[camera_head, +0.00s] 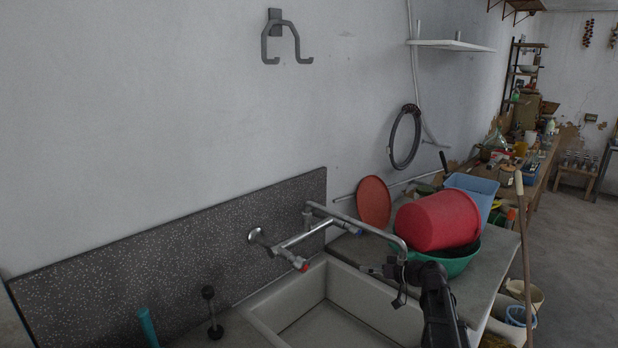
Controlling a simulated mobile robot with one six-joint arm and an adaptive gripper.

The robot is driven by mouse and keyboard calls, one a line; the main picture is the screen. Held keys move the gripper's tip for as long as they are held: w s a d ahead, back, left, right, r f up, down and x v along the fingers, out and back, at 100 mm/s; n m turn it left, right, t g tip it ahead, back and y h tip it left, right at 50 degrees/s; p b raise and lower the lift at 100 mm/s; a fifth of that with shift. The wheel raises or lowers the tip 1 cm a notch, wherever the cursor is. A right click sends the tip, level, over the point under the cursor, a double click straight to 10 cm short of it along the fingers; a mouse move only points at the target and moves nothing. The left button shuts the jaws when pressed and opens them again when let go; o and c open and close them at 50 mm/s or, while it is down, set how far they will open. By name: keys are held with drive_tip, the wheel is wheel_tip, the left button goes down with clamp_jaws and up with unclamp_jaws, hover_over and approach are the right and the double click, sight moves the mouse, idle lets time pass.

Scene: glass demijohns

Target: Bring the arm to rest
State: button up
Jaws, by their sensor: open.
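My gripper (390,279) is black and open, at the right side of the view, over the back right rim of the sink. My dark arm comes up to it from the bottom edge. The end of the tap's spout overlaps the gripper in the picture; I cannot tell whether they touch. Nothing shows held in the jaws, though the fingertips are small and dark.
A pale sink (345,296) with a chrome tap (299,240) lies below. A red tub (437,220) rests in a green basin (462,262) beside the arm. A wooden pole (525,260) stands at right. Open floor (575,270) lies beyond.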

drive_tip(key=s+a+f+m+g+h, duration=0.1)
drive_tip(key=s+a+f+g+h, duration=0.2)
drive_tip(key=s+f, duration=0.25)
drive_tip(key=s+a+f+m+g+h, duration=0.1)
drive_tip(key=s+a+f+g+h, duration=0.2)
drive_tip(key=s, duration=0.4)
drive_tip(key=s+d+f+m+g+h, duration=0.1)
drive_tip(key=s+f+m+h, duration=0.1)
drive_tip(key=s, duration=0.3)
drive_tip(key=s+d+f+m+g+h, duration=0.1)
drive_tip(key=s+d+f+m+h, duration=0.1)
drive_tip(key=s, duration=0.4)
drive_tip(key=shift+s+d+f+g+h, duration=0.2)
drive_tip(key=shift+d+f+g+h, duration=0.15)
drive_tip(key=shift+h, duration=0.45)
